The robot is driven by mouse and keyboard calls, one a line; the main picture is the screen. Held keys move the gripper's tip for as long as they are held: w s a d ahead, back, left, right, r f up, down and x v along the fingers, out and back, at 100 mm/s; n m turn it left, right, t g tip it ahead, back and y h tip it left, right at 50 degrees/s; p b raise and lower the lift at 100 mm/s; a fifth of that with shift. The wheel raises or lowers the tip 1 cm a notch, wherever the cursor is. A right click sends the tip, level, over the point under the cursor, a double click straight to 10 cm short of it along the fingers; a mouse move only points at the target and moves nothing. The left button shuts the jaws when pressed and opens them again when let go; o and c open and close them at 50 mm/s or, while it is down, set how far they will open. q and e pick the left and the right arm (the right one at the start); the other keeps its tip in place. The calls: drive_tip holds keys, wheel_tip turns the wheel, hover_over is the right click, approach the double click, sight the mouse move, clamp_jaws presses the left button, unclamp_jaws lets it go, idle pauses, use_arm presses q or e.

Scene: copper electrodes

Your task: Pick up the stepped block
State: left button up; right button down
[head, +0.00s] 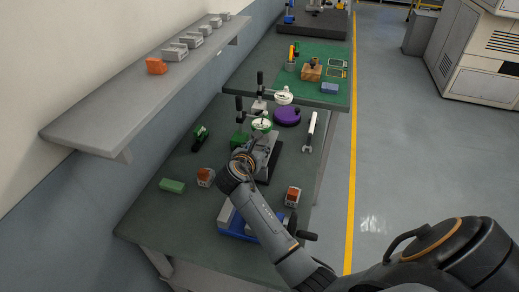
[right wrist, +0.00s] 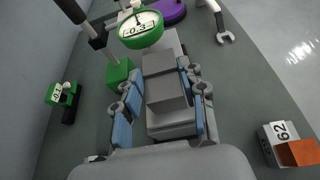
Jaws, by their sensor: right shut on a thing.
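The stepped block (right wrist: 165,92) is grey, with flat faces at different levels. In the right wrist view it sits between the two blue-padded fingers of my right gripper (right wrist: 165,112). The gripper is shut on it, one finger on each side. In the head view my right gripper (head: 246,160) is over the workbench, in front of a dial indicator stand, and the arm and hand hide most of the block. I cannot tell whether the block touches the surface under it. My left gripper is not in view.
A green dial gauge (right wrist: 141,29) stands just beyond the block. An orange-and-grey block (head: 293,196), another one (head: 205,177), a green block (head: 172,185) and a blue vise (head: 236,223) are nearby. A wrench (head: 310,133) lies to the right.

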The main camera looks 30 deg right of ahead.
drive_tip(key=shift+w+r, duration=0.1)
drive_tip(key=shift+r, duration=0.15)
